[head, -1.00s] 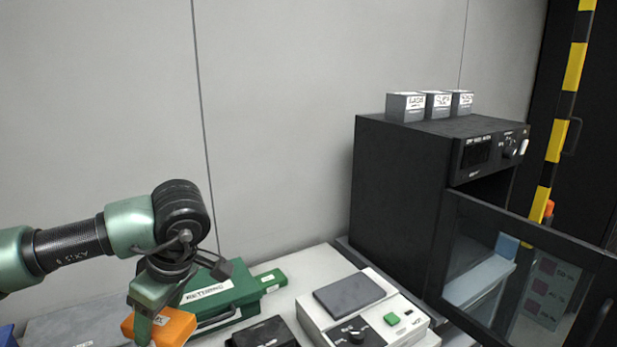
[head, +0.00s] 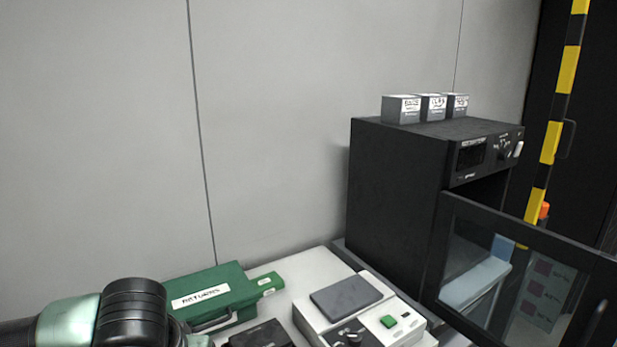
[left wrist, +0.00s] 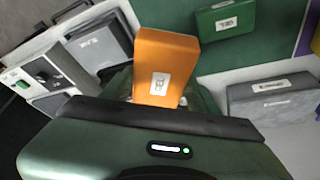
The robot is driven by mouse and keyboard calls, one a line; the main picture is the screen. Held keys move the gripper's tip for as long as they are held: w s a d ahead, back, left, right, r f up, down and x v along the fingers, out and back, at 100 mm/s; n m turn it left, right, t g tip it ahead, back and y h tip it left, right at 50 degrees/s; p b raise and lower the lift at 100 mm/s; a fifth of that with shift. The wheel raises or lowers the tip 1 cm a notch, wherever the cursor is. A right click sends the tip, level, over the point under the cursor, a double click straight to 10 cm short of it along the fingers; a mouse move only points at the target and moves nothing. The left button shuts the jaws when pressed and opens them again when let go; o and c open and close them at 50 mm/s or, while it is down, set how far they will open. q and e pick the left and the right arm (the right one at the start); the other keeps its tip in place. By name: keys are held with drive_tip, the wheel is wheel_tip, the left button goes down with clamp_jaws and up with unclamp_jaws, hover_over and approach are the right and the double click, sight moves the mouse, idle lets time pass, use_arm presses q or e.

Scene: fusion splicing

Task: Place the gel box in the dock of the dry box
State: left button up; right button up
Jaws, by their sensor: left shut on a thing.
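An orange box (left wrist: 165,62) with a white label is in my left gripper (left wrist: 160,97), seen in the left wrist view. The label is too small to read surely, so I cannot confirm that it is the gel box. The gripper is shut on the orange box, whose far end sticks out past the fingers. In the head view only my left arm shows, at the bottom left; the gripper and box are below the frame. The black cabinet (head: 395,190), which looks like the dry box, stands at the right with its glazed door (head: 470,265) open. No dock is clearly visible. My right gripper is not in view.
A green case (head: 215,288) and a white device with a grey lid (head: 345,297) stand on the pale bench. Several small grey boxes (head: 402,112) sit on the cabinet. The open door juts toward the front right. The left wrist view shows another green box (left wrist: 225,22) and a grey box (left wrist: 272,100).

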use_arm(q)
drive_tip(key=shift+f, duration=0.6)
drive_tip(key=shift+w, duration=0.15)
